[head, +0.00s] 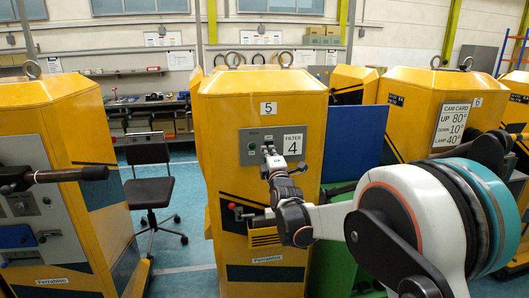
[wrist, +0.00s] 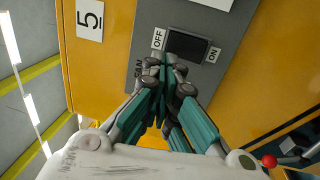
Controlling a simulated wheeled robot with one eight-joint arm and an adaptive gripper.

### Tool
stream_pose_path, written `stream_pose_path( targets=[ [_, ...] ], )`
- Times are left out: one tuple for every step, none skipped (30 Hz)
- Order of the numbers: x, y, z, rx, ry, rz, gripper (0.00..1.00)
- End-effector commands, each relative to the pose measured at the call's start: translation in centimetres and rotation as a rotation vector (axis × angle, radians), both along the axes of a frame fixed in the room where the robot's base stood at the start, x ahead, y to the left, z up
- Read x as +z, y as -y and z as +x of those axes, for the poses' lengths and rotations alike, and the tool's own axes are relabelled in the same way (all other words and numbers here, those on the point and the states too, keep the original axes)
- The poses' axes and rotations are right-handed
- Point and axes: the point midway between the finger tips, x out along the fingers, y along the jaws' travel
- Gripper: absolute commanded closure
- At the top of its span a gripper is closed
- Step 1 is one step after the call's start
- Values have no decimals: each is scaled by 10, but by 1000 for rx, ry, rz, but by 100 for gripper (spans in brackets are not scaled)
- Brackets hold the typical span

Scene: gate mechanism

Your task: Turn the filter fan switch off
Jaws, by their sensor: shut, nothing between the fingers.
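The filter fan switch (wrist: 190,45) is a dark rectangular rocker on a grey panel (wrist: 222,62), with an OFF label (wrist: 158,39) at its left end and an ON label (wrist: 213,55) at its right end. A partly covered FAN label (wrist: 138,70) is beside it. My gripper (wrist: 168,60) is shut and empty, its fingertips over or at the OFF end of the switch. I cannot tell whether they touch it. In the head view my gripper (head: 268,150) is in front of the panel (head: 245,134) and hides the switch there. The rocker's tilt is unclear.
The panel is on a yellow cabinet (head: 225,115) marked 5, with a FILTER 4 sign (head: 293,143). A red-knobbed lever (head: 232,206) sticks out lower down; its knob (wrist: 269,160) shows in the wrist view. Another yellow cabinet (head: 85,120) stands left, beside a black chair (head: 150,190).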

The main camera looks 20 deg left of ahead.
Motion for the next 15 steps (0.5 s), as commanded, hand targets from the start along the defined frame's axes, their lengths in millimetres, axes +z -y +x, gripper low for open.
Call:
stream_pose_path(
  targets=[
    [6, 6, -13, 1, 0, 1, 100],
    [7, 10, -18, 1, 0, 1, 100],
    [8, 15, -26, 1, 0, 1, 100],
    [9, 18, -31, 1, 0, 0, 100],
    [9, 21, -37, 1, 0, 0, 100],
    [11, 25, -43, 1, 0, 0, 100],
    [11, 28, -48, 1, 0, 0, 100],
    [12, 31, -52, 1, 1, 0, 100],
    [13, 34, -58, 1, 0, 0, 100],
    [13, 36, -61, 1, 0, 0, 100],
    [13, 38, -64, 1, 0, 0, 100],
    [14, 40, -68, 1, 0, 0, 100],
    [14, 42, -70, 1, 0, 0, 100],
    [14, 43, -72, 1, 0, 1, 100],
    [14, 44, -74, 1, 0, 1, 100]
  ],
)
